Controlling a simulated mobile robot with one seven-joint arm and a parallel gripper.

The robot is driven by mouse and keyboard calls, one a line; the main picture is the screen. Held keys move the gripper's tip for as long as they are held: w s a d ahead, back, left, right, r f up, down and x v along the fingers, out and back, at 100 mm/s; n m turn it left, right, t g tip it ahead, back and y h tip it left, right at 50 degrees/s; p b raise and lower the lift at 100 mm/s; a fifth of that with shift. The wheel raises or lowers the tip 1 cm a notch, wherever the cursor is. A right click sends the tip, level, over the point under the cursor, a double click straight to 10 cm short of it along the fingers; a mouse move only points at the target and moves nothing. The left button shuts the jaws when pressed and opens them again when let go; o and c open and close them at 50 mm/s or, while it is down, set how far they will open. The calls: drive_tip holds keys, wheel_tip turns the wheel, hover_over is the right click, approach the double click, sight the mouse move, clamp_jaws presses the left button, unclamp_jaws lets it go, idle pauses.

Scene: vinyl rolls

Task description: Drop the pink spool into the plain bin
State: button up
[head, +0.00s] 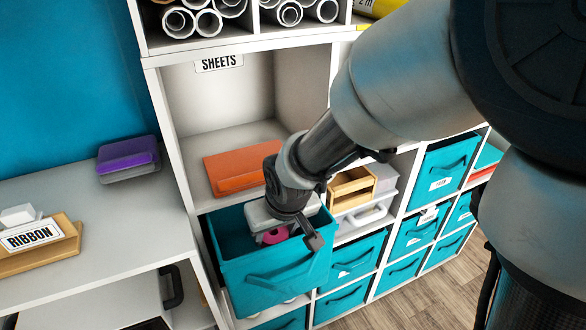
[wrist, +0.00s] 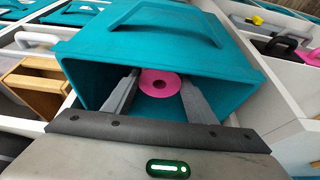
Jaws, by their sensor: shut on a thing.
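The pink spool (wrist: 160,83) is a ring-shaped roll with a dark centre hole. It also shows in the head view (head: 275,235), partly hidden by my gripper. My gripper (wrist: 158,92) is shut on the spool, one finger on each side. In the head view my gripper (head: 292,240) points down at the mouth of a teal bin with no label visible (head: 262,289). That bin is pulled partly out of the shelf. In the wrist view the same bin (wrist: 225,55) surrounds the spool, with its floor behind it. The spool appears at or inside the bin's opening.
Other teal bins with labels (head: 441,184) fill the shelf to the right. An orange box (head: 235,168) lies on the shelf above the open bin. A wooden drawer box (head: 352,188) stands just right. A ribbon sign (head: 31,235) is on the left counter.

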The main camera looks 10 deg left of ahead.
drive_tip(key=o, duration=1.1)
wheel_tip(320, 180, up, 10)
drive_tip(key=p, duration=0.7)
drive_tip(key=shift+p, duration=0.3)
